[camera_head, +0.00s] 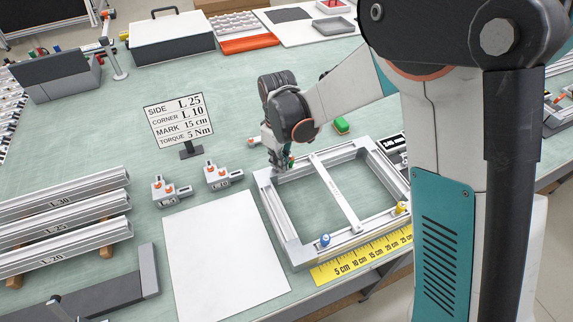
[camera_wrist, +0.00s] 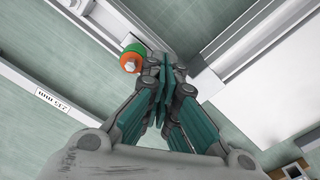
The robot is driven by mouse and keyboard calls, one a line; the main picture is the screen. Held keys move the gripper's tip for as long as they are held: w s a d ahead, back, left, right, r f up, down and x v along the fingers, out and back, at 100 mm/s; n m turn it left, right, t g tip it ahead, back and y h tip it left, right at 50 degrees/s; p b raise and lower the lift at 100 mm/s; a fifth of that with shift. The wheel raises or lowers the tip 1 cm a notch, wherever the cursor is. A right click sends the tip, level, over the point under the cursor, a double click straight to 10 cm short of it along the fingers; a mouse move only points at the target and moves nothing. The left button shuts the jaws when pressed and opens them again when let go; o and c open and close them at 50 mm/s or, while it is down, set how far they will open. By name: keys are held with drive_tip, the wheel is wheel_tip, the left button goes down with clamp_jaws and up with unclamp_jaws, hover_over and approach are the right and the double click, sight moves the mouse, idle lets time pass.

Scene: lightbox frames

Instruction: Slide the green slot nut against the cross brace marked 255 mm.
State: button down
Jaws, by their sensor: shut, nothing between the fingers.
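The green slot nut (camera_wrist: 132,50), with an orange knob, shows in the wrist view just left of my fingertips. Whether the fingers touch it I cannot tell. In the head view my gripper mostly hides it. The cross brace (camera_head: 335,190) is a pale bar spanning the aluminium frame (camera_head: 280,212) from back rail to front rail. Its 255 mm label shows in the wrist view on a pale bar (camera_wrist: 80,113), left of and apart from the nut. My gripper (camera_wrist: 172,65) is shut and empty, low over the frame's back left corner in the head view (camera_head: 284,168).
Left are a white sheet (camera_head: 222,255), corner brackets (camera_head: 170,191) and a sign (camera_head: 179,120).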

sight(293, 158)
drive_tip(key=shift+w+d, duration=0.4)
drive_tip(key=shift+d, duration=0.4)
drive_tip(key=shift+w+d, duration=0.35)
drive_tip(key=shift+d, duration=0.45)
drive_tip(key=shift+w+d, duration=0.4)
drive_tip(key=shift+d, duration=0.4)
idle(0.4)
drive_tip(key=shift+a, duration=0.1)
drive_tip(key=shift+s+a+b, duration=0.25)
drive_tip(key=shift+a+b, duration=0.1)
drive_tip(key=shift+a, duration=0.05)
drive_tip(key=shift+r+p, duration=2.15)
drive_tip(key=shift+r, duration=1.4)
